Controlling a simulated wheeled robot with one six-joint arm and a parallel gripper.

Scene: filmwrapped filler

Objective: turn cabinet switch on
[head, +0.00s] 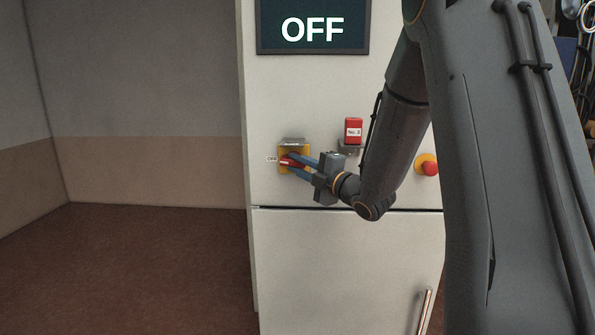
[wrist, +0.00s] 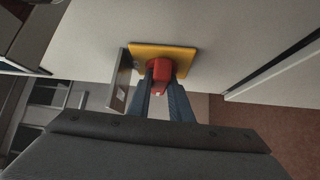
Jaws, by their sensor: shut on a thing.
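The cabinet (head: 346,260) is pale and stands in front of me. Its switch has a red handle (head: 289,162) on a yellow plate (head: 283,154), with a small "OFF" label to its left. My gripper (head: 297,166) reaches in from the right, its blue fingers shut on the red handle. In the wrist view the red handle (wrist: 160,75) sits between the two fingertips (wrist: 160,84), in front of the yellow plate (wrist: 182,56). A grey metal flap (wrist: 119,82) stands beside the plate. The display (head: 313,27) above reads "OFF".
A red "No. 3" tag (head: 353,130) sits on a small grey holder right of the switch. A red push button on a yellow base (head: 428,167) is farther right. A vertical handle (head: 424,312) is on the lower door. Open floor (head: 150,265) lies left.

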